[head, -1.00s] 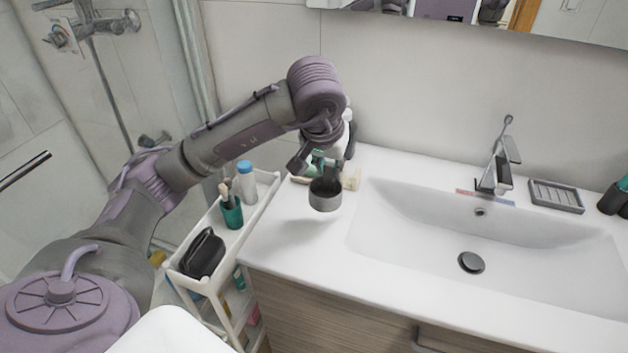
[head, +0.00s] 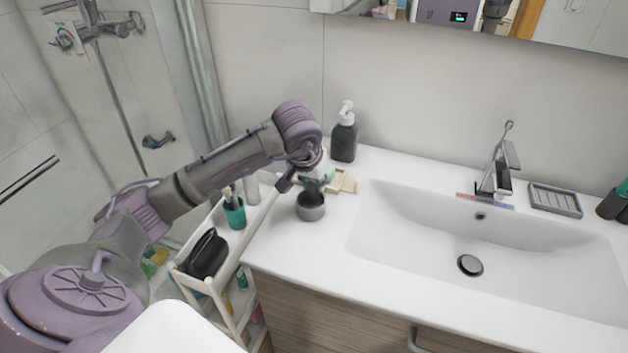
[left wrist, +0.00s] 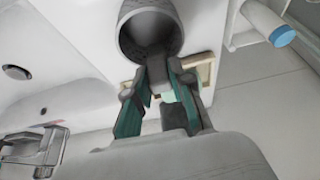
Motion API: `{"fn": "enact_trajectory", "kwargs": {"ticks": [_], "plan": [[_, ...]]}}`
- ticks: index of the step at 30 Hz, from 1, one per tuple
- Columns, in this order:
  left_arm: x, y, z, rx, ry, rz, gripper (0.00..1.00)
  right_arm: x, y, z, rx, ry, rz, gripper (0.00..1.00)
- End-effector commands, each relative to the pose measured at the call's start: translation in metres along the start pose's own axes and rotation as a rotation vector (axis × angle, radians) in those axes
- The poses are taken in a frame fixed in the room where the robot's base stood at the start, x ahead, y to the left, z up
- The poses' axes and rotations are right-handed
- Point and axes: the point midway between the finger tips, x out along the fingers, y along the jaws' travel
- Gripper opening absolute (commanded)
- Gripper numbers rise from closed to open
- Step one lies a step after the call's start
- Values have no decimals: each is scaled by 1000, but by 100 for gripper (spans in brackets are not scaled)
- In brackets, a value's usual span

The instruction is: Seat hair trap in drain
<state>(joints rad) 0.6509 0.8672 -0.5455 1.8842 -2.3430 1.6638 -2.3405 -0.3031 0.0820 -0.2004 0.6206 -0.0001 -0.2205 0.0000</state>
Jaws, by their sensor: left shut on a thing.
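A grey, round, cup-like piece, seemingly the hair trap (head: 311,210), is at the left part of the counter, left of the basin. My left gripper (head: 313,187) is above it, shut on its dark upper part. In the left wrist view the teal-sided fingers (left wrist: 158,75) close on a dark tab at the rim of the hair trap (left wrist: 148,28), whose hollow inside shows. Whether its base touches the counter I cannot tell. The drain (head: 470,265), with a dark round cap, lies in the basin floor to the right. My right gripper is not in view.
The white basin (head: 400,235) is empty. A faucet (head: 495,175) stands behind it, with a grey soap dish (head: 554,199) at right. A dark pump bottle (head: 344,138) and a beige tray (head: 348,183) are behind the gripper. A white cart (head: 262,208) holds a teal cup (head: 235,214).

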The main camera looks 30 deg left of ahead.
Motion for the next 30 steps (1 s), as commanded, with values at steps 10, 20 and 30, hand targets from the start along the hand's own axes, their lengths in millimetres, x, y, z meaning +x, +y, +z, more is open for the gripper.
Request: {"fn": "enact_trajectory", "kwargs": {"ticks": [10,20,30], "plan": [[3,0,1,0,0,0,47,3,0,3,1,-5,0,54],[-2,0,-1,0,-1,1,47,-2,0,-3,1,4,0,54],[-64,0,-1,1,7,-1,47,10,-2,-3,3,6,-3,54]]}}
